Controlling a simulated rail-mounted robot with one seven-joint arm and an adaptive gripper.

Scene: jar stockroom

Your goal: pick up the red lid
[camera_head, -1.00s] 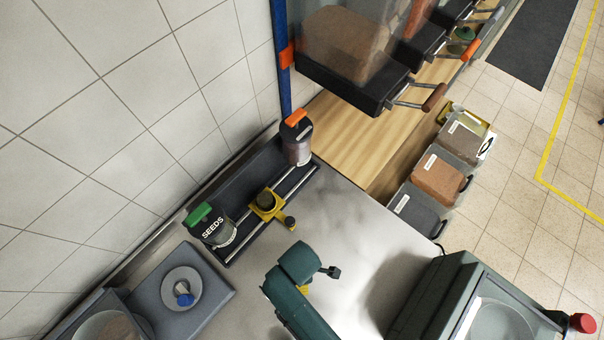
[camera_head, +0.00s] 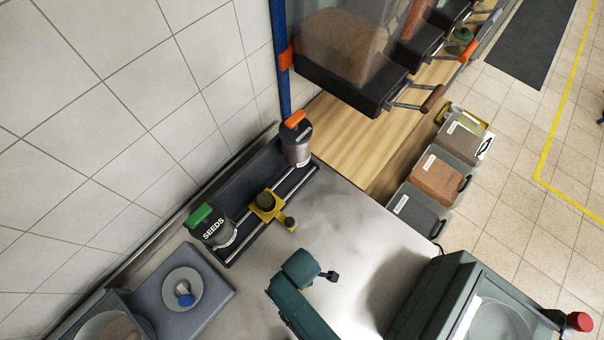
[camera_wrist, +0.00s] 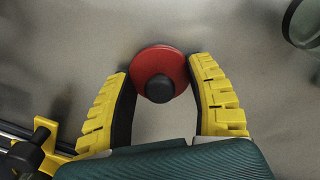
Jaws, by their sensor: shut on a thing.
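The red lid (camera_wrist: 160,57) is a round disc with a dark knob (camera_wrist: 160,88), seen in the wrist view. My gripper (camera_wrist: 160,70) has its yellow, ribbed fingers on either side of the lid's rim, shut on it. The grey worktop shows behind the lid. I cannot tell whether the lid is touching it. In the head view my teal arm covers the lid and nearly all of the gripper.
A rack (camera_head: 237,245) holds a green-lidded SEEDS jar (camera_head: 217,228), an orange-lidded jar (camera_head: 297,150) and a yellow clamp (camera_head: 266,207) between them. A dark green machine (camera_head: 430,290) stands right of my arm. Bare worktop (camera_head: 350,225) lies between rack and machine.

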